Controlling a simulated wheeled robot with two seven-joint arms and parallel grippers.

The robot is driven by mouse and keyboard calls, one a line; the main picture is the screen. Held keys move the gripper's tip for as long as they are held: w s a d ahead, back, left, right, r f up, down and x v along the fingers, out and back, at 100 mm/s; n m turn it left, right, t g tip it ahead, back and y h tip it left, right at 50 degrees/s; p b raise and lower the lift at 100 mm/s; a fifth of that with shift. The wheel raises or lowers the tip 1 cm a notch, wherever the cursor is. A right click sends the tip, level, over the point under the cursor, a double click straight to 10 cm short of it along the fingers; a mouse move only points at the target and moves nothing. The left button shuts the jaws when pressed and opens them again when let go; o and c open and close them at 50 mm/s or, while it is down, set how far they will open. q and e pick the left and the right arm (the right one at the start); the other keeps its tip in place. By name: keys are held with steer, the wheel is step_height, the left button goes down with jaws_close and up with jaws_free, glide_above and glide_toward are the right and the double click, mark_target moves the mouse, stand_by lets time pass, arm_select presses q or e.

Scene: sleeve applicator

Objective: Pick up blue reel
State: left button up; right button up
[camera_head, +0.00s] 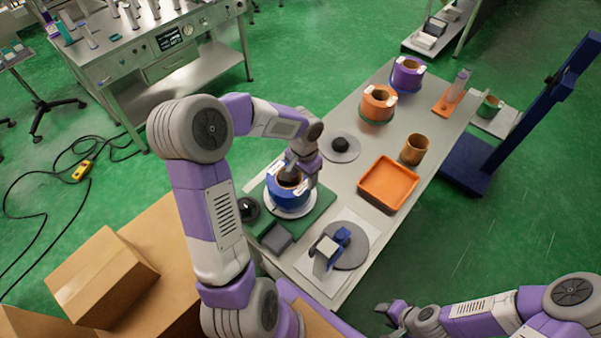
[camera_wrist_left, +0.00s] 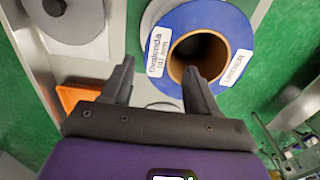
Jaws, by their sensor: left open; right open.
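The blue reel (camera_head: 288,188) stands on a pale round base on a green board near the table's left edge. In the left wrist view the blue reel (camera_wrist_left: 215,30) shows a brown hollow core and white labels. My left gripper (camera_head: 292,168) is over the reel in the head view. In the left wrist view my left gripper (camera_wrist_left: 160,75) is open, its right finger close to the reel's core opening and its left finger outside the reel. Whether a finger touches it I cannot tell. My right gripper (camera_head: 384,312) is low at the front, away from the reel, open.
An orange reel (camera_head: 378,102) and a purple reel (camera_head: 407,74) stand farther back. An orange tray (camera_head: 388,183), a brown cup (camera_head: 414,149) and a blue-grey device (camera_head: 335,245) are to the right. Cardboard boxes (camera_head: 102,275) stand at the left front.

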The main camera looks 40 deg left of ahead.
mark_target(303, 186)
arm_select(q)
steer(key=f, duration=0.2)
steer(key=f+b, duration=0.1)
steer(key=f, duration=0.4)
steer(key=shift+s+d, duration=0.1)
steer(key=shift+s, duration=0.25)
steer(key=shift+c, duration=0.4)
jaws_close()
steer(key=shift+w+r, duration=0.1)
steer(key=shift+w, duration=0.05)
stand_by(0.4)
